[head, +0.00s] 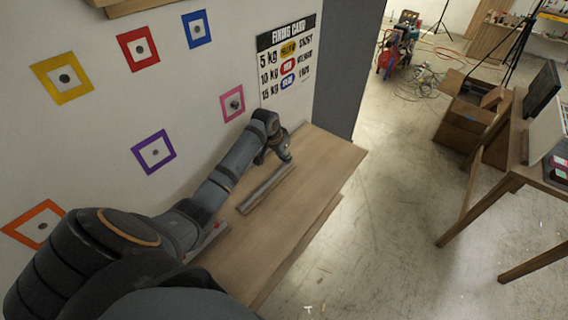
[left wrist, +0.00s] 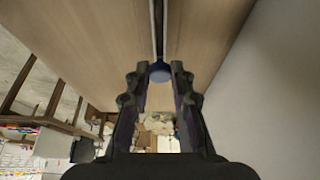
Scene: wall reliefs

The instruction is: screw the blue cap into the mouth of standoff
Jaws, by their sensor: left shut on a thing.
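My left gripper (head: 279,153) is low over the bench by the wall. In the left wrist view, its fingers (left wrist: 159,75) are shut on a round blue cap (left wrist: 160,74). In the head view the cap cannot be made out clearly. Dark standoffs sit on the wall inside coloured square frames: yellow (head: 65,78), red (head: 140,48), blue (head: 197,29), pink (head: 236,103), purple (head: 155,152) and orange (head: 42,226). The pink-framed one sticks out most visibly. The gripper is below and right of it, apart from it. My right gripper is not in view.
A grey rail (head: 266,188) lies on the wooden bench (head: 300,205), close by the gripper. A fixing card (head: 287,58) hangs on the wall. Open floor lies right of the bench, with cardboard boxes (head: 468,115) and another table (head: 515,165) beyond.

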